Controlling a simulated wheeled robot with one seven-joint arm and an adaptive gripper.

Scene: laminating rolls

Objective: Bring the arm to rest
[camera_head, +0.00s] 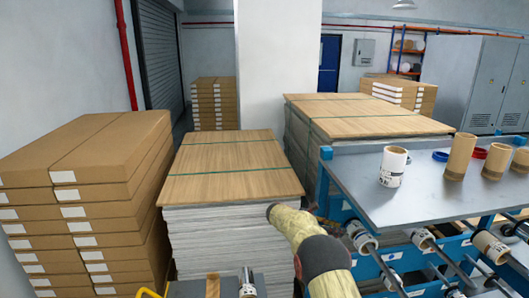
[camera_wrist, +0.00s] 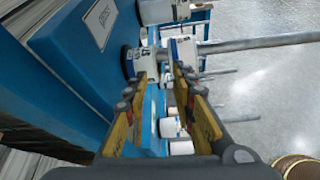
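My gripper (camera_wrist: 161,82) shows in the wrist view with its two yellow-padded fingers apart and nothing held between them. Beyond the fingertips are the rack's blue frame (camera_wrist: 85,70) and a metal bar (camera_wrist: 255,43) with a white-and-dark collar. In the head view my arm, in a yellowish cover with a dark joint, reaches up from the bottom edge beside the rack. I cannot make out my gripper in the head view.
The rack's grey top (camera_head: 440,198) holds a white roll (camera_head: 393,166) and several tan rolls (camera_head: 460,156). Bars carrying rolls (camera_head: 491,246) stick out below. A board-topped paper stack (camera_head: 230,168) stands ahead; cartons (camera_head: 85,150) stand left. The wrist view shows open floor (camera_wrist: 270,90).

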